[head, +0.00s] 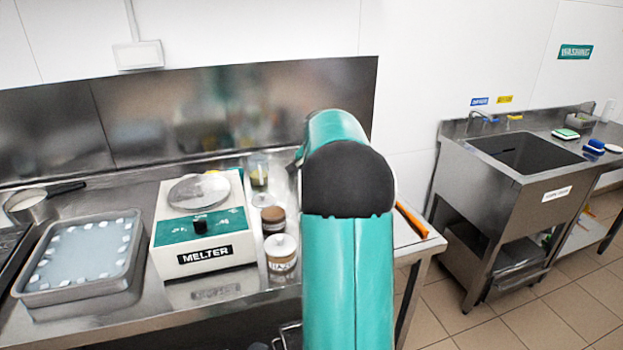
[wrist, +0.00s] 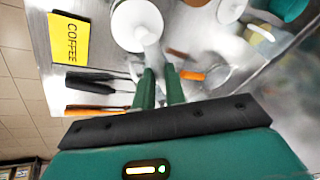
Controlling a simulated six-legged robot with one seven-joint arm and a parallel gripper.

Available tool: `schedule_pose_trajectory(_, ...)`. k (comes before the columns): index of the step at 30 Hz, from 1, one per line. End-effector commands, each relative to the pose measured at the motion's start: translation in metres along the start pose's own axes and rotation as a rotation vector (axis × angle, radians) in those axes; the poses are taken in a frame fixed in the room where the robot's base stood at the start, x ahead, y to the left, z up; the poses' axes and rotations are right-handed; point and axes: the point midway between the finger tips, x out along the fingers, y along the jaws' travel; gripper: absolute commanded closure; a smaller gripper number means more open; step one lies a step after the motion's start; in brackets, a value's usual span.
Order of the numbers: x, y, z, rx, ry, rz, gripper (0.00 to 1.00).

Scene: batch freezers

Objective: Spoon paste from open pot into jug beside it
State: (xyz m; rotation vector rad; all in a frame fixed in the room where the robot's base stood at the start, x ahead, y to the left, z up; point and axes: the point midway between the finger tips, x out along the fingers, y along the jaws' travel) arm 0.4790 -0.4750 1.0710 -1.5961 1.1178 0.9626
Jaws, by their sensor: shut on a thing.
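In the wrist view, my gripper (wrist: 161,75) is shut on a narrow pale shaft (wrist: 154,52), which looks like the spoon's. The shaft runs up to a round white-topped vessel (wrist: 137,22); its far end overlaps this vessel, and I cannot tell whether it is inside. I cannot tell for certain whether this vessel is the pot or the jug. A second round white-topped container (wrist: 230,9) stands to its right. In the head view my arm hides my gripper, the spoon and this part of the bench. No paste can be made out on the spoon.
A melter (head: 203,225), a white-lidded jar (head: 281,250) and a brown-topped jar (head: 273,218) stand left of my arm. A tray (head: 85,255) sits further left. A yellow COFFEE card (wrist: 68,38) and black-handled (wrist: 98,84) and orange-handled tools (wrist: 95,110) lie near my gripper. A sink (head: 525,155) is at right.

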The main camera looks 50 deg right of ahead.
Motion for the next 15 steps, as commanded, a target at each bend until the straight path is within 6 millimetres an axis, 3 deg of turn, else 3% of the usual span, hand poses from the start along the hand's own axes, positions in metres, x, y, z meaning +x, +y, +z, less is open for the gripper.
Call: schedule_pose_trajectory(15,0.002,0.017,0.002,0.108,-0.002,-0.370,1.00)
